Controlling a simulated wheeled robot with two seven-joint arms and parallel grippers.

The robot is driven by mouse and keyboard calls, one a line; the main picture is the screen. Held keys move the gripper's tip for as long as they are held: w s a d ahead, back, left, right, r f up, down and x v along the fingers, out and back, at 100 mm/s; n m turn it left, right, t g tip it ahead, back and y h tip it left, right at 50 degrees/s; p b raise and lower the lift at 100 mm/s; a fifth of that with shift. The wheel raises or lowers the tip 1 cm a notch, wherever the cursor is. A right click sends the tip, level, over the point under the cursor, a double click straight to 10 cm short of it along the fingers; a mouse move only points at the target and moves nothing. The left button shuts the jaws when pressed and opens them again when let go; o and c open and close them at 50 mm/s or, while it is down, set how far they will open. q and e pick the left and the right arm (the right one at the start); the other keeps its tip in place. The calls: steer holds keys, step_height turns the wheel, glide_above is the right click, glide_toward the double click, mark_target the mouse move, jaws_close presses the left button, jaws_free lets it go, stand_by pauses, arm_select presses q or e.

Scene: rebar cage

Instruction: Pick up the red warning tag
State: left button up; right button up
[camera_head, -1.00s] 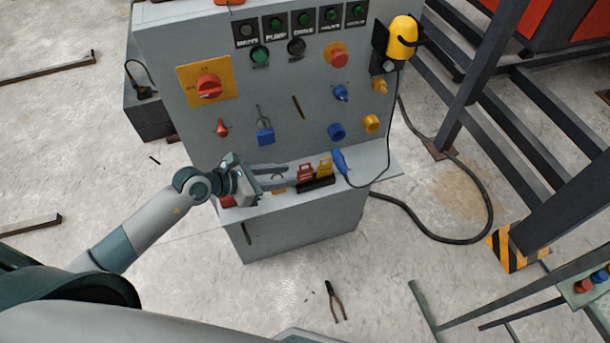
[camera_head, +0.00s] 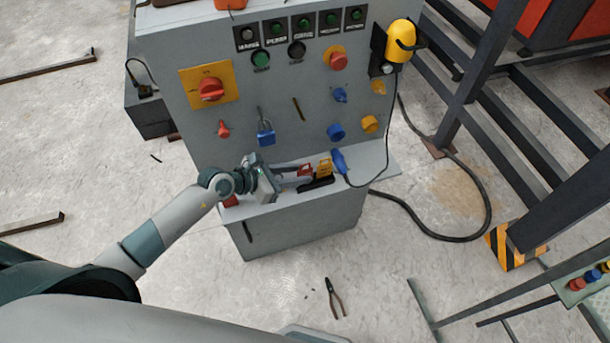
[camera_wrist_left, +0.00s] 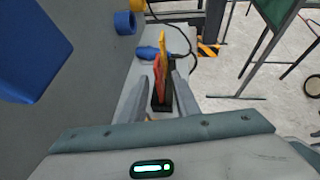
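The red warning tag (camera_head: 306,169) stands in a black holder (camera_head: 318,184) on the cabinet's shelf, in front of a yellow tag (camera_head: 324,167). In the left wrist view, the red tag (camera_wrist_left: 158,80) shows upright between the two fingers. My left gripper (camera_head: 297,178) is open, with its fingers reaching along the shelf to either side of the red tag. Gaps show beside the tag in the wrist view, so the fingers do not look closed on it. The fingers partly hide the tag and holder in the head view. My right gripper is not in view.
The grey panel (camera_head: 290,135) rises behind the shelf, with a blue padlock (camera_head: 265,132) hanging above. A blue handle (camera_head: 338,161) with a black cable lies right of the tags. A red item (camera_head: 230,201) lies on the shelf's left end. Pliers (camera_head: 335,298) lie on the floor.

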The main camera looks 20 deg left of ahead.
arm_select(q)
jaws_close()
